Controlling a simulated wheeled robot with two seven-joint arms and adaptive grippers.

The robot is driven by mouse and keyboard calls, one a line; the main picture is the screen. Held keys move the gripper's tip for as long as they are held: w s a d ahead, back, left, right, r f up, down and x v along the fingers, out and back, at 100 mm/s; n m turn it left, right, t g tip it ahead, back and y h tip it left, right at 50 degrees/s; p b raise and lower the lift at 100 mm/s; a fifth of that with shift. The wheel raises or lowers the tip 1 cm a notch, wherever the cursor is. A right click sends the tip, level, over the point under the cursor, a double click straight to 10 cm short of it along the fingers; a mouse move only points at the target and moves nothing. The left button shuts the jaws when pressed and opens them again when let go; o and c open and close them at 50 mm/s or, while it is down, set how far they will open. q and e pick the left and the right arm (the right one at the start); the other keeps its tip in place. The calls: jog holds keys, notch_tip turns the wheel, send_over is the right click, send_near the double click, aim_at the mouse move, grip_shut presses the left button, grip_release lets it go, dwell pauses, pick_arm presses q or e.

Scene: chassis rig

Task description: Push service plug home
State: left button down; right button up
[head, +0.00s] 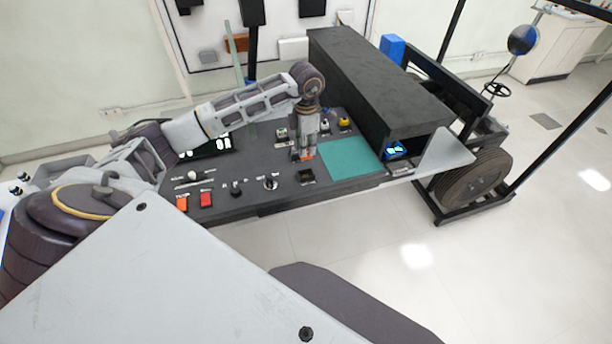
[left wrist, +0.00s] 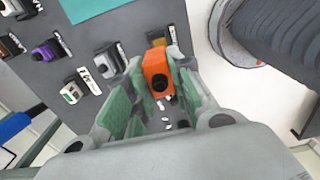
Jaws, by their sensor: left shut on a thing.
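A dark socket housing with a white label shows just beyond the plug, at the panel edge. I cannot tell how deep the plug sits. In the head view my left gripper (head: 304,148) points down at the dark control panel (head: 240,160), with a bit of the orange plug (head: 309,156) at its tips. My right gripper is not in view.
A teal mat (head: 350,158) lies to the right, beside a long black box (head: 375,80). The floor in front is clear.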

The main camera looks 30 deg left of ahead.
aim_at(306, 159)
pick_arm(q)
jog(key=shift+f+p, duration=0.45)
jog(key=shift+f, duration=2.65)
jog(key=shift+f, duration=0.1)
jog(key=shift+f, duration=1.75)
jog(key=shift+f, duration=0.15)
jog(key=c, duration=1.3)
grip_release()
jog(key=shift+o, duration=0.2)
